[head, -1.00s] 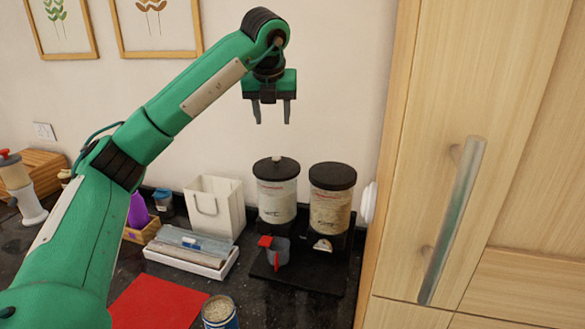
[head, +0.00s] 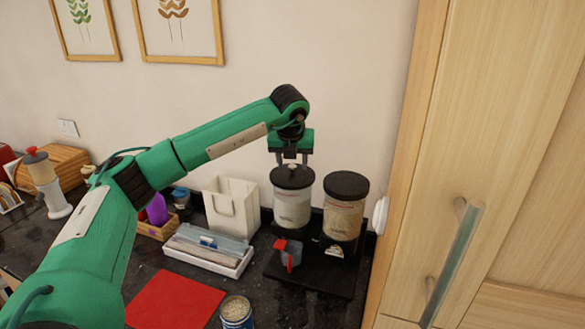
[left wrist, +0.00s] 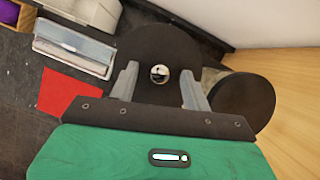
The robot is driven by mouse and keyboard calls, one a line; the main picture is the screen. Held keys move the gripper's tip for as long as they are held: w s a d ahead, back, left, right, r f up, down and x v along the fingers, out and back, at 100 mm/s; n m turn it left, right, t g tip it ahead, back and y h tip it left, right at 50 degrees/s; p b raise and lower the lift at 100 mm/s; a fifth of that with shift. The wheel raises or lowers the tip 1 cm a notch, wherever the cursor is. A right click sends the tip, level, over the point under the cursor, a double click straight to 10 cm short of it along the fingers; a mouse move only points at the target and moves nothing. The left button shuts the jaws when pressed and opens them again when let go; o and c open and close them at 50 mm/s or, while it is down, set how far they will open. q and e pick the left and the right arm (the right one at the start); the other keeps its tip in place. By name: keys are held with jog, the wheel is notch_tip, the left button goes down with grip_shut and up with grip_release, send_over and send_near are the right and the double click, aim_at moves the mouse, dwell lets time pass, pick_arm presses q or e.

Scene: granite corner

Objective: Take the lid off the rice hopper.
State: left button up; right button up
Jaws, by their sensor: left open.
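Two hoppers with black lids stand side by side on a black stand by the wall. The left hopper (head: 291,208) has a black lid (head: 293,178) with a small round knob on top; the lid sits on it. The right hopper (head: 342,220) has a plain black lid (head: 347,185). Which one holds rice I cannot tell from the labels. My left gripper (head: 291,163) is open, pointing down just above the left lid. In the left wrist view its fingers (left wrist: 160,88) are on either side of the shiny knob (left wrist: 160,73), apart from it. My right gripper is not in view.
A red-handled cup (head: 289,254) sits at the front of the black stand (head: 315,276). A tall wooden cabinet (head: 480,150) stands right.

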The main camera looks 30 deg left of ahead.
pick_arm(q)
jog(key=shift+w+f, duration=0.1)
jog(key=shift+f, duration=0.2)
jog(key=shift+c, duration=0.2)
grip_shut()
jog(key=shift+r, duration=0.1)
